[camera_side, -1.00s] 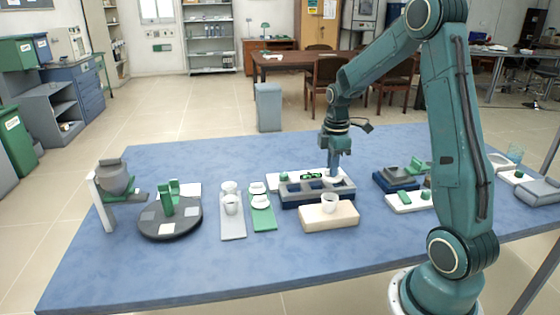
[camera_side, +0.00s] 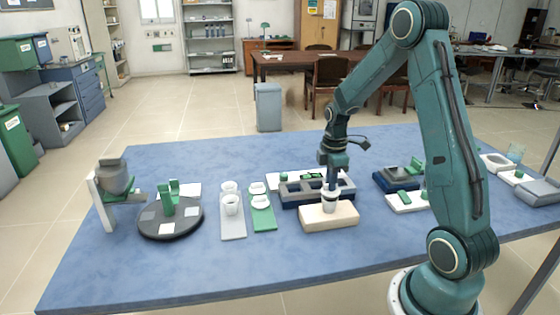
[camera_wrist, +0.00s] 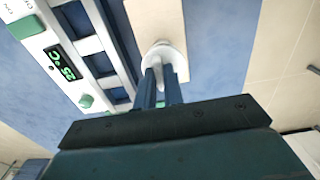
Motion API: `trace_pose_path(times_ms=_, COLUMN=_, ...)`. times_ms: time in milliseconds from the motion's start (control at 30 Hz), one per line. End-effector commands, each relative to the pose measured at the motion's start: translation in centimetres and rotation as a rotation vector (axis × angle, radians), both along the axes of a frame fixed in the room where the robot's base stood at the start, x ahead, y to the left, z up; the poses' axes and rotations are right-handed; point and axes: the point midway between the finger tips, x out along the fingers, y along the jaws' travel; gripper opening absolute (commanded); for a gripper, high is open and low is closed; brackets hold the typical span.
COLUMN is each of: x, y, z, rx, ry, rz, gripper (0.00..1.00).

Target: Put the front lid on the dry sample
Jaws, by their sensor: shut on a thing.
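My gripper (camera_side: 331,187) points straight down over the beige block (camera_side: 345,219) and is shut on a white lid (camera_wrist: 163,52). In the side view a white crucible (camera_side: 329,206) stands upright on that block, directly under the gripper. The held lid is at or just above the crucible's mouth; I cannot tell whether they touch. In the wrist view the lid hides most of the crucible. Two other white lids, a rear one (camera_side: 257,187) and a nearer one (camera_side: 260,200), lie on the green mat (camera_side: 263,223), whose front part is bare.
A grey plate (camera_side: 232,230) with white crucibles stands left of the mat. A dark turntable (camera_side: 160,228) is farther left. A grey compartment tray with a digital display (camera_wrist: 68,67) is just behind the block. The table's front is clear.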

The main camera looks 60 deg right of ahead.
Motion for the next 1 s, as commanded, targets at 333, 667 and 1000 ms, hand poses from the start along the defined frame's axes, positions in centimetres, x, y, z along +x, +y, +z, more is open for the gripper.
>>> trace_pose_path(times_ms=333, x=0.0, y=0.0, z=0.0, rx=0.0, ry=0.0, rz=0.0, gripper=0.0)
trace_pose_path(times_ms=667, x=0.0, y=0.0, z=-0.5, rx=0.0, ry=0.0, rz=0.0, gripper=0.0)
trace_pose_path(times_ms=1000, x=0.0, y=0.0, z=-1.2, rx=0.001, ry=0.001, rz=0.0, gripper=0.0)
